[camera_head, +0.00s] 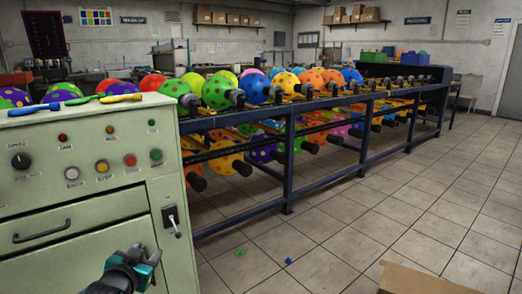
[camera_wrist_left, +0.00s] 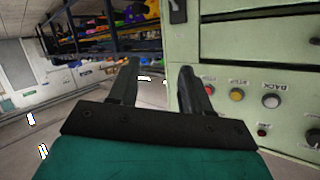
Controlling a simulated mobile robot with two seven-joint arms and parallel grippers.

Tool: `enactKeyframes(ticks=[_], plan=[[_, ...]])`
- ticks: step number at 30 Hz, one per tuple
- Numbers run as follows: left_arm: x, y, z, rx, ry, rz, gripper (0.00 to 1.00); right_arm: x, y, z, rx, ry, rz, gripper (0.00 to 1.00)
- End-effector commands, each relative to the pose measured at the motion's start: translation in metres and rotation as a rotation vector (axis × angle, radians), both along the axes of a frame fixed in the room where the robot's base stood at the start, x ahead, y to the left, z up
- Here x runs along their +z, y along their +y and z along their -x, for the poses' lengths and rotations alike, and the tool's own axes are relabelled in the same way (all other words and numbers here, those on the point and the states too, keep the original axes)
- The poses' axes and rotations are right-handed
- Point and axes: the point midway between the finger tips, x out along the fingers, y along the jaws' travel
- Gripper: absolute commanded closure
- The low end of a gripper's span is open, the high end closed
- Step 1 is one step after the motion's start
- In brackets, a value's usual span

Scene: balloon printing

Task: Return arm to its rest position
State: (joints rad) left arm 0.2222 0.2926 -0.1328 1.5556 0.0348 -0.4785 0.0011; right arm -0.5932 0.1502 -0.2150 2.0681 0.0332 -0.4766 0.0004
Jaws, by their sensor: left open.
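My left gripper (camera_head: 146,259) is low in the head view, in front of the pale green control cabinet (camera_head: 100,222). In the left wrist view the two dark fingers of the left gripper (camera_wrist_left: 160,85) are apart with nothing between them. The cabinet (camera_wrist_left: 228,75) fills the right side of that view, close beside the fingers. My right gripper is in neither view.
Buttons and a lever switch (camera_head: 173,221) are on the cabinet front. A dark blue rack (camera_head: 290,165) of inflated balloons runs back. A cardboard box (camera_head: 425,280) stands front right. The tiled floor is mostly clear.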

Motion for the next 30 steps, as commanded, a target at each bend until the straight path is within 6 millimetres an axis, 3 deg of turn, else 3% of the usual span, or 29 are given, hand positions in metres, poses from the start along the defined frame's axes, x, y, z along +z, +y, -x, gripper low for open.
enactKeyframes(ticks=[1, 3, 7, 12, 18, 20, 21, 30], plan=[[-0.023, -0.015, 0.023, -0.023, 0.036, 0.014, 0.52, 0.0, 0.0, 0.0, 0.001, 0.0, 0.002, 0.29], [-0.047, -0.035, 0.055, -0.051, 0.076, 0.038, 0.52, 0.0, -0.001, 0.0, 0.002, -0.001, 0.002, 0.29], [-0.084, -0.07, 0.12, -0.097, 0.154, 0.092, 0.52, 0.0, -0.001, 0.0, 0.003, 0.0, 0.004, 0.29], [-0.107, -0.103, 0.194, -0.13, 0.237, 0.164, 0.52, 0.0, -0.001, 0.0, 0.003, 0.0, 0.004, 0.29], [-0.115, -0.128, 0.261, -0.143, 0.313, 0.235, 0.52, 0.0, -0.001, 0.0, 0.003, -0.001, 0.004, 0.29], [-0.115, -0.134, 0.279, -0.144, 0.334, 0.256, 0.52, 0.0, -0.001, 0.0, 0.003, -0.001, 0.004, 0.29], [-0.104, -0.134, 0.282, -0.142, 0.336, 0.26, 0.52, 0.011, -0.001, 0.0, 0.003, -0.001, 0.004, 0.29], [-0.05, -0.12, 0.284, -0.117, 0.334, 0.235, 0.52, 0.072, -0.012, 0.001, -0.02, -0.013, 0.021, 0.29]])
